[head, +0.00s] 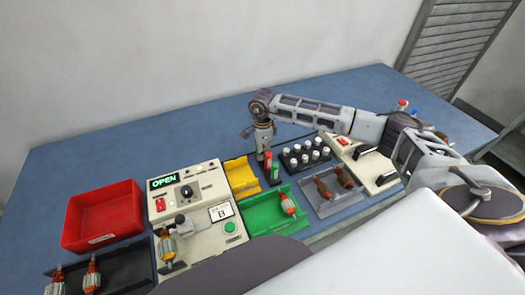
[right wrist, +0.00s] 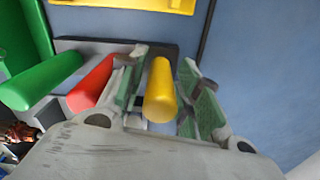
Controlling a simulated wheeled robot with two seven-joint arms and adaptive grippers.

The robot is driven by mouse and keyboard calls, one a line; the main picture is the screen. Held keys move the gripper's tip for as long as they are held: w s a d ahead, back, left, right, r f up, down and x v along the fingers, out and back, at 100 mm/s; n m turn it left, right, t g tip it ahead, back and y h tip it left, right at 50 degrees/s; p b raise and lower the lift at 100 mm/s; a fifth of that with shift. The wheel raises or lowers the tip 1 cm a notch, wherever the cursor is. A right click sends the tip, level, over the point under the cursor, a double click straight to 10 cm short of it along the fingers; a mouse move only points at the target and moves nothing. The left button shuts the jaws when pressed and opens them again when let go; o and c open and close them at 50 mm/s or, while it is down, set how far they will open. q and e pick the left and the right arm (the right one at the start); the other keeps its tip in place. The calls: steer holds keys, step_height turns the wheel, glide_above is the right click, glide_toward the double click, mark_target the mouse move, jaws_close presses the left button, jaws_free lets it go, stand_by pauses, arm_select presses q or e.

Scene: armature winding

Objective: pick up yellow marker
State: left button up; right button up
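The yellow marker (right wrist: 160,92) stands between the two fingers of my right gripper (right wrist: 165,88) in the right wrist view. A narrow gap seems to show beside it, so the fingers look open around it. In the head view my right gripper (head: 262,142) points down at the back end of the marker row and hides the yellow marker. A red marker (right wrist: 92,84) is just left of the fingers in the wrist view, and a green marker (right wrist: 42,80) is further left. In the head view the red (head: 267,159) and green (head: 275,173) markers stand upright. My left gripper is not in view.
A yellow tray (head: 240,174) and a green tray (head: 262,217) with an armature lie left of and in front of the markers. A black rack (head: 305,165) with several white-capped bottles is close on the right. The blue table behind is clear.

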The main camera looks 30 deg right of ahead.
steer(key=shift+c, duration=0.8)
jaws_close()
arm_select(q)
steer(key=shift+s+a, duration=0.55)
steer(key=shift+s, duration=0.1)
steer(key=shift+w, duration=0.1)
arm_select(e)
steer(key=shift+r, duration=0.1)
steer(key=shift+r, duration=0.35)
step_height(320, 180, up, 8)
steer(key=shift+f+b, duration=0.15)
steer(key=shift+b, duration=0.3)
steer(key=shift+r, duration=0.6)
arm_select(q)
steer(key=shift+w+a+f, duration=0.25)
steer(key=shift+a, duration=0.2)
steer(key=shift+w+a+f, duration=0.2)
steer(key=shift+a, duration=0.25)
arm_select(e)
steer(key=shift+r, duration=0.15)
